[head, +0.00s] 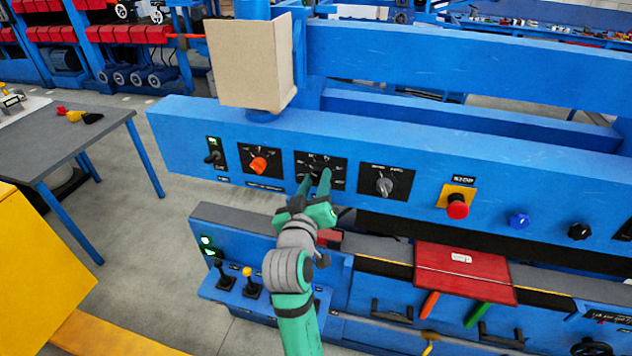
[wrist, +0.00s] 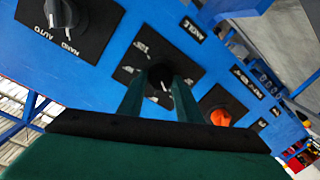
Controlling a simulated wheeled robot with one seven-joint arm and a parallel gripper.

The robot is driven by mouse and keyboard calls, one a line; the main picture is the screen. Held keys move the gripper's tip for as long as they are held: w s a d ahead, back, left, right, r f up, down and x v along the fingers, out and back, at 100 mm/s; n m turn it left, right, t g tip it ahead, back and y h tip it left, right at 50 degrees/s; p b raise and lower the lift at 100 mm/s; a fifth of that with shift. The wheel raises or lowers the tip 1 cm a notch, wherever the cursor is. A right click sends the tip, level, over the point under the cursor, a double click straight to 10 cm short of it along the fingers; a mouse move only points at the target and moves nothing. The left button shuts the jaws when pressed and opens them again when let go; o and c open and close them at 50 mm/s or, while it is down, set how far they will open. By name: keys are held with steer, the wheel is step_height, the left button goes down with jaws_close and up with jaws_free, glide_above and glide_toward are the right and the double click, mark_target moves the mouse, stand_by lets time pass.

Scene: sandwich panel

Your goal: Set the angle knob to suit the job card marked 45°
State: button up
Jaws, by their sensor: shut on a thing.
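The angle knob is black and sits on a black dial plate (head: 335,163) in the middle of the blue panel. In the wrist view the knob (wrist: 160,74) shows between my two green fingers, with an ANGLE label (wrist: 192,28) beside its plate. My gripper (head: 317,181) reaches up to the panel from below and is shut on this knob. I cannot make out a card marked 45°.
An orange knob (head: 259,164) is left of the dial and a grey HAND/AUTO knob (head: 384,185) is right. A red stop button (head: 457,207) is farther right. Below are two levers (head: 249,281) and a red block (head: 462,273).

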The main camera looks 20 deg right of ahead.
steer(key=shift+a+n, duration=0.1)
steer(key=shift+n, duration=1)
steer(key=o, duration=1)
steer(key=shift+o, duration=0.2)
steer(key=v, duration=1)
steer(key=shift+s+a, duration=0.2)
steer(key=shift+s, duration=0.1)
